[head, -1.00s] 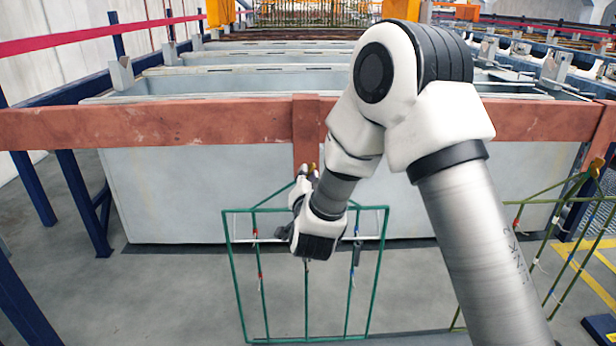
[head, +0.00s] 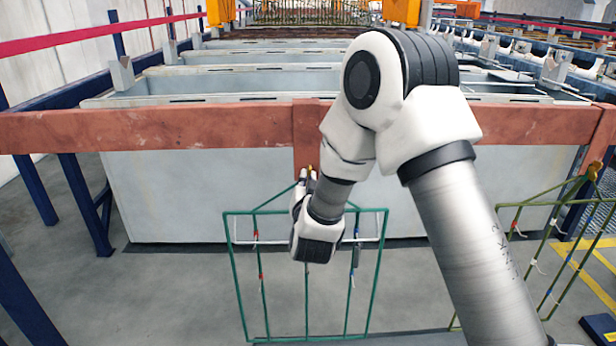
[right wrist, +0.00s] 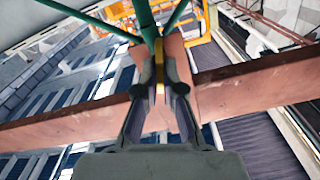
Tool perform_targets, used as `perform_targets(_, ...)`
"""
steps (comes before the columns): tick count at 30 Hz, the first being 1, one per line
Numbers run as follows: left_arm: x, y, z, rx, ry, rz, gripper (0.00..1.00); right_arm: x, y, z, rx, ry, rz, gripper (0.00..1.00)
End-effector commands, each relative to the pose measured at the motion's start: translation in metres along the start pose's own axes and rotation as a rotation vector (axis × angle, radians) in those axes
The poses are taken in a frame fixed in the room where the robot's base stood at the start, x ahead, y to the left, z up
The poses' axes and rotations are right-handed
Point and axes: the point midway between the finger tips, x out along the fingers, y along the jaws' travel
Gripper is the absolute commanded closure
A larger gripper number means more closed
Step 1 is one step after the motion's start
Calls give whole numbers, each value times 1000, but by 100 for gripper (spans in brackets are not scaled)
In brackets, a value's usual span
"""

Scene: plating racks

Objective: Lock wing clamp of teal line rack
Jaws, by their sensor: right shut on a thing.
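The teal line rack (head: 378,275) hangs upright in front of the reddish-brown bar (head: 180,124), its top meeting the bar's middle bracket. In the right wrist view its teal rods (right wrist: 146,22) come together at the top. The wing clamp, a small brass-yellow piece (right wrist: 160,82), stands between my finger pads in front of the bar. My right gripper (right wrist: 160,80) is shut on this clamp. In the head view the clamp (head: 310,168) is small, and my right wrist covers part of the rack's upper middle. My left gripper is out of view.
Grey tanks (head: 190,195) stand behind the bar. Another rack, olive green (head: 545,235), hangs to the right, near my right forearm. Blue posts (head: 85,200) stand at the left. The floor at the front left is clear.

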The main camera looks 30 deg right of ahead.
Motion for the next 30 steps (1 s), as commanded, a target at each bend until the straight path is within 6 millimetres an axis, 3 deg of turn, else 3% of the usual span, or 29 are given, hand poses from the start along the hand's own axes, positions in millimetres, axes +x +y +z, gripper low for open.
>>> perform_targets(12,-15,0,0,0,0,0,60,0,-1,0,-247,-1,0,100)
perform_targets(29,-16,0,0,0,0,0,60,0,-1,1,-295,-1,0,100)
perform_targets(30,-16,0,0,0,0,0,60,0,-1,1,-295,-1,0,89)
